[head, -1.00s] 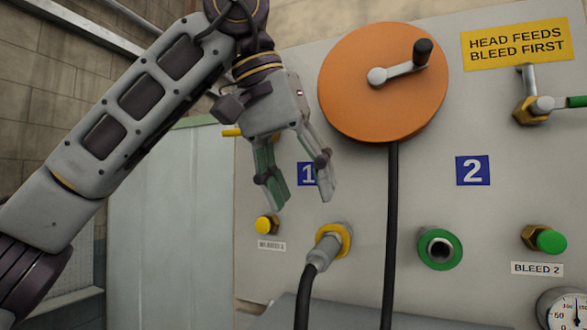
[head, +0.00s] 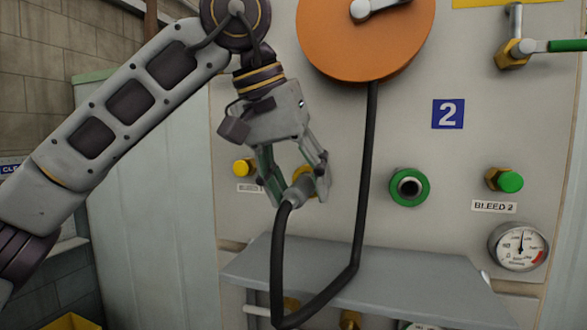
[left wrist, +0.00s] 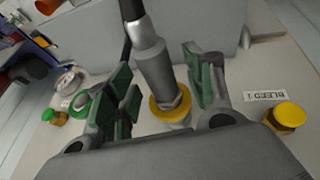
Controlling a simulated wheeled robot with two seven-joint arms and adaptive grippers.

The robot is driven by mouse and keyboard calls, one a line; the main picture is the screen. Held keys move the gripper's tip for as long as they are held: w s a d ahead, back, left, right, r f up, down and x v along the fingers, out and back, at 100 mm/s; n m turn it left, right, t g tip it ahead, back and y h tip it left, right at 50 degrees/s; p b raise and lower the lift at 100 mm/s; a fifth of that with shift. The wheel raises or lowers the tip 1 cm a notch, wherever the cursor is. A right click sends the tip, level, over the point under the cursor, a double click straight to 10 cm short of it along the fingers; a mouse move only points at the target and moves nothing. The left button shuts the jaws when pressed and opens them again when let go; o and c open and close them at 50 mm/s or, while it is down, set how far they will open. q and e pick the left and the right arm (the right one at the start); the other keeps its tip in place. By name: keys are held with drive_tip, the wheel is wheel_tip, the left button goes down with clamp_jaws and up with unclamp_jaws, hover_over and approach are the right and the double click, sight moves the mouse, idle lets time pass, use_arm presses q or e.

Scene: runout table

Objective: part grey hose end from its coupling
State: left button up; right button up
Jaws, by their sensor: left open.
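The grey hose end (head: 296,192) sits at its yellow-ringed coupling (head: 306,175) on the panel, with the black hose (head: 278,255) hanging from it in a loop. In the left wrist view the grey hose end (left wrist: 153,65) runs into the yellow ring (left wrist: 171,108). My left gripper (head: 294,195) is open, with its fingers on either side of the hose end. In the left wrist view a gap shows between the hose end and the fingers of the left gripper (left wrist: 165,88). My right gripper is not in view.
An orange reel (head: 365,45) is above, its hose hanging down to the loop. A green-ringed socket (head: 409,187) is to the right, with a green bleed knob (head: 511,181) and a gauge (head: 518,246) beyond. A yellow knob (head: 242,167) is left. A grey shelf (head: 400,273) juts out below.

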sight(289, 195)
use_arm(q)
drive_tip(key=shift+f, duration=0.1)
drive_tip(key=shift+c, duration=0.3)
clamp_jaws()
idle(0.4)
drive_tip(key=shift+s+f, duration=0.15)
drive_tip(key=shift+s, duration=0.05)
idle(0.3)
drive_tip(key=shift+s, duration=0.15)
drive_tip(key=shift+s+a+b, duration=0.2)
drive_tip(key=shift+s, duration=0.25)
drive_tip(key=shift+s+a+b, duration=0.15)
drive_tip(key=shift+s+a, duration=0.05)
drive_tip(key=shift+s, duration=0.25)
drive_tip(key=shift+s, duration=0.1)
drive_tip(key=shift+s+a+b, duration=0.3)
drive_tip(key=shift+s, duration=0.45)
drive_tip(key=shift+s, duration=0.1)
